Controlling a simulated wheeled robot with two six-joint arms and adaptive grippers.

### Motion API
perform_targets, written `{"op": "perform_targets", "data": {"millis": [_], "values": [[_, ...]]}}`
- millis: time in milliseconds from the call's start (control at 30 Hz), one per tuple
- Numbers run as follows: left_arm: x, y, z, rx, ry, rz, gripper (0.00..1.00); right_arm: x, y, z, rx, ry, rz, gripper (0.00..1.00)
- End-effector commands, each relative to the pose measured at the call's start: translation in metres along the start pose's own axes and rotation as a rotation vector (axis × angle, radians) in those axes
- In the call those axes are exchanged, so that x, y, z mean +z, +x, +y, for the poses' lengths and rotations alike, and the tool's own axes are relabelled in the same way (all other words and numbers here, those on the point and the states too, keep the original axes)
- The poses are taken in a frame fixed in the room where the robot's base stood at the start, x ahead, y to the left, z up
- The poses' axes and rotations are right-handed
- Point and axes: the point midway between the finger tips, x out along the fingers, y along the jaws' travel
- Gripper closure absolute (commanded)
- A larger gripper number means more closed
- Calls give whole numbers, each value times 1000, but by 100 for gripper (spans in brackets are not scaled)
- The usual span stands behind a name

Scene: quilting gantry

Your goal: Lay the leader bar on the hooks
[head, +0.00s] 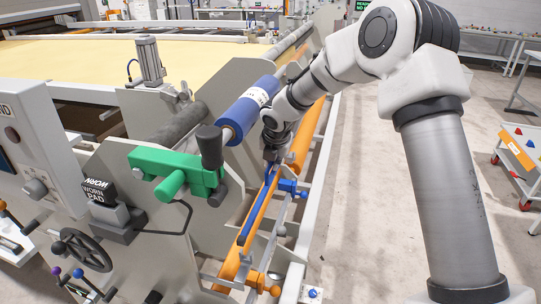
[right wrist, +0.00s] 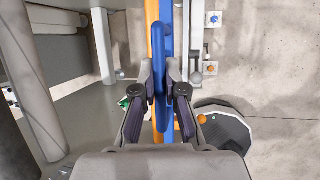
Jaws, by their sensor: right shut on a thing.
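A long thin blue bar, which I take as the leader bar (head: 258,214), slants along the orange tube (head: 234,258) on the gantry's side. My right gripper (head: 271,161) is shut on the bar near its far end. In the right wrist view the bar (right wrist: 160,55) runs between the two fingers of the gripper (right wrist: 161,82), with the orange tube (right wrist: 152,14) close beside it. Grey brackets (head: 281,230) stand by the bar; I cannot tell which parts are the hooks, or whether the bar touches them. My left gripper is not in view.
A blue roller (head: 250,108) and a green clamp (head: 178,172) with a dark knob sit left of the bar. A blue fitting (head: 291,187) and an orange fitting (head: 262,283) stick out beside the tube. The floor at right is clear up to a cart (head: 522,165).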

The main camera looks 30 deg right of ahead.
Motion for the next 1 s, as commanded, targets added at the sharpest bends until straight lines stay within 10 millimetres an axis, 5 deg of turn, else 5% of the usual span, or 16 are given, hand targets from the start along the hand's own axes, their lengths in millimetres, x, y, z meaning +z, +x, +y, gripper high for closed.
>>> {"op": "perform_targets", "data": {"millis": [267,1000], "values": [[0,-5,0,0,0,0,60,1,-2,0,-2,-2,-8,100],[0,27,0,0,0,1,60,-23,54,-12,-2,-1,-8,100]]}}
